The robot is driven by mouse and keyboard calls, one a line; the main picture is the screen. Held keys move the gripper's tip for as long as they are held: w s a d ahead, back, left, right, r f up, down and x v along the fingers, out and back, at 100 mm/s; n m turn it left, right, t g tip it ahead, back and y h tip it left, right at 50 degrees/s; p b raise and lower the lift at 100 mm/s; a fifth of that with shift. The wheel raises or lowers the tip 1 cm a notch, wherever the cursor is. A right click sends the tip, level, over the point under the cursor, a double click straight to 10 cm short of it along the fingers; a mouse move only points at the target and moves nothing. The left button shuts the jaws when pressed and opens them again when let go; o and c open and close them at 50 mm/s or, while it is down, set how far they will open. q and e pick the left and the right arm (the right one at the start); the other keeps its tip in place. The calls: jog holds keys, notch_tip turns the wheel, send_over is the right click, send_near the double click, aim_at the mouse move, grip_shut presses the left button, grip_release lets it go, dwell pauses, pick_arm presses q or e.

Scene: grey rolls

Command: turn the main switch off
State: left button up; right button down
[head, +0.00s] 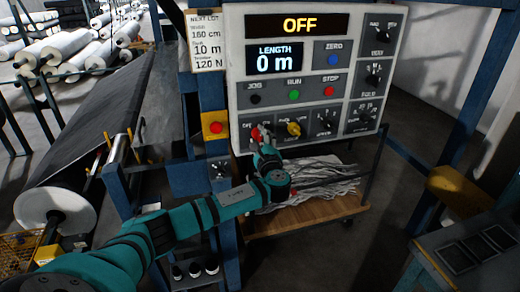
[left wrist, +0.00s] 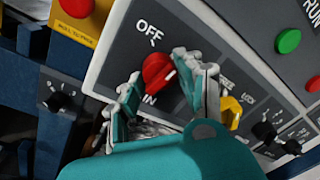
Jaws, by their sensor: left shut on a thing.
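The red main switch knob (left wrist: 157,70) sits on a dark plate on the grey control panel (head: 236,88). "OFF" is printed above the knob, and a label ending in "IN" shows below it, partly covered. In the head view the left gripper (head: 261,138) partly hides the knob. The panel's top display (head: 300,25) reads "OFF". My right gripper is not in view.
A yellow knob (head: 293,129) is close to the right of the switch. A red stop button on a yellow box (head: 214,126) is to the left. A wooden cart (head: 318,213) with grey strips stands below the panel. A roll machine (head: 62,203) is at left.

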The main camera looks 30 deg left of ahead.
pick_arm(q)
jog(key=shift+d+f+n+g+y+b, duration=0.1)
jog(key=shift+n+g+y+b, duration=0.1)
jog(key=shift+n+b, duration=2.2)
jog(key=shift+a+f+n+g+y+b, duration=0.1)
jog(key=shift+n+y+b, duration=0.1)
jog(key=shift+n+b, duration=2.2)
jog(key=shift+d+f+n+g+y+b, duration=0.15)
jog(key=shift+n+b, duration=1.35)
jog(key=shift+b, duration=1.7)
jog(key=shift+r, duration=0.1)
jog(key=o, duration=1.1)
jog(key=shift+w+r, duration=0.1)
jog(key=shift+r, duration=0.05)
jog(key=shift+o, duration=0.2)
jog(key=v, duration=1.2)
